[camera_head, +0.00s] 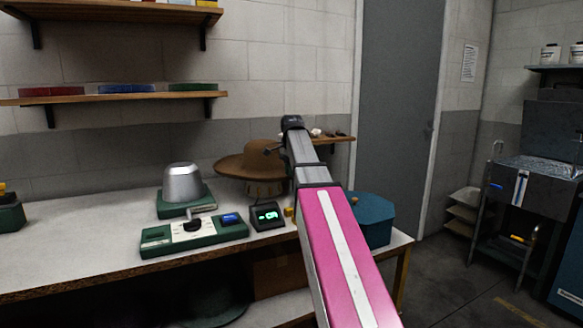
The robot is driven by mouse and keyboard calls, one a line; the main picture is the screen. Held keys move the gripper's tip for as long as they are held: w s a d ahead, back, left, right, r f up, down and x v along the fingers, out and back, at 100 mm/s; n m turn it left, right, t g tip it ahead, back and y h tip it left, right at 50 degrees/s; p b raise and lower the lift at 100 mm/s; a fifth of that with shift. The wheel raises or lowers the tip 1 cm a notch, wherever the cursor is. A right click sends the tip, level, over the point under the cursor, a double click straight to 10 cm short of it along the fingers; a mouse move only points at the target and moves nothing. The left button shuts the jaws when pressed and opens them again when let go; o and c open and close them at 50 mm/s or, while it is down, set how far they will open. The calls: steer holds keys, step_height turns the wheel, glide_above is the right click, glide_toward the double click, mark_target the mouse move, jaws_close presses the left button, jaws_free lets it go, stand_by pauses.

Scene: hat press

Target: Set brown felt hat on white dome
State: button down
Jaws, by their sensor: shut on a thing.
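The brown felt hat (235,163) hangs brim-level, crown up, above the back of the workbench. My arm comes in from the lower right and bends down at the hat's right side. My gripper (272,151) shows only as a small dark part at the hat and is shut on it; its fingertips are mostly hidden. The dome (184,180), pale silver-grey in this light, stands on a green base to the left of the hat. The top of the dome is bare.
A tan round block (262,189) is below the hat. A green control panel (194,236) and a small black display (267,216) stand in front. A blue box (371,218) is at the bench's right end. Wall shelves (115,98) hang above.

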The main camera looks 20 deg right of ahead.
glide_above(292, 206)
steer(key=shift+s+a+f, duration=0.1)
steer(key=shift+f, duration=5.35)
steer(key=c, duration=1.1)
jaws_free()
